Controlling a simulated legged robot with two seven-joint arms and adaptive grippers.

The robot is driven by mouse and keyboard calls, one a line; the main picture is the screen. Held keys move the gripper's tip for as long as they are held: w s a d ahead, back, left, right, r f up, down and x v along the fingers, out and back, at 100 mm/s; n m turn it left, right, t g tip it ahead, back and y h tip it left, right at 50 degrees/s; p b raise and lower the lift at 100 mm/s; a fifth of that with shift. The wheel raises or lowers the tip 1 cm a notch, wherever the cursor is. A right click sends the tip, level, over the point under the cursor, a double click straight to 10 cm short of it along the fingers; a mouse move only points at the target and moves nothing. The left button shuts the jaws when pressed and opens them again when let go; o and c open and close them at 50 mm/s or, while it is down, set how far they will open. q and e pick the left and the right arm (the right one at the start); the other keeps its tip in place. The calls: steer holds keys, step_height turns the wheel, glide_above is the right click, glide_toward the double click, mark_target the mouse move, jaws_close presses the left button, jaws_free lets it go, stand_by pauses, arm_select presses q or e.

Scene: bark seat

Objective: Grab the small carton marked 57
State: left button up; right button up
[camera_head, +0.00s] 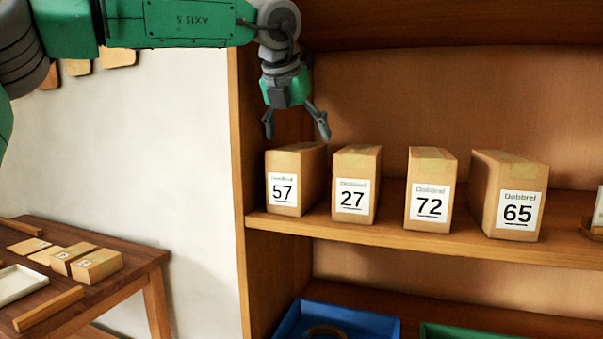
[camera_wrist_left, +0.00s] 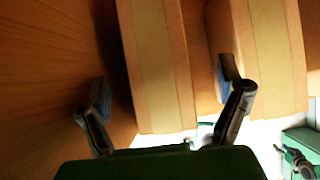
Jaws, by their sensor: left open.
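The small carton marked 57 (camera_head: 283,193) stands upright at the left end of the wooden shelf, its label facing out. My left gripper (camera_head: 296,127) is open and empty, pointing down just above this carton. In the left wrist view, a taped carton top (camera_wrist_left: 158,60) lies between the two open fingers (camera_wrist_left: 165,103), and a second carton top (camera_wrist_left: 262,50) is to the right, partly behind the right finger. I take the first to be the carton marked 57. I see no contact with either. My right gripper is not clearly seen in the head view.
Cartons marked 27 (camera_head: 353,200), 72 (camera_head: 430,205) and 65 (camera_head: 516,212) stand in a row to the right. The shelf's left side wall (camera_head: 243,200) is close to carton 57. A blue tray (camera_head: 345,322) sits below. A low wooden table (camera_head: 140,265) is at left.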

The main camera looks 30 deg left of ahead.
mark_target(299, 146)
arm_select(q)
steer(key=x, duration=0.4)
steer(key=shift+w+a+f, duration=0.1)
steer(key=shift+a+f, duration=0.2)
steer(key=shift+a, duration=0.15)
steer(key=shift+d, duration=0.3)
steer(key=c, duration=1.8)
steer(key=shift+a, duration=0.1)
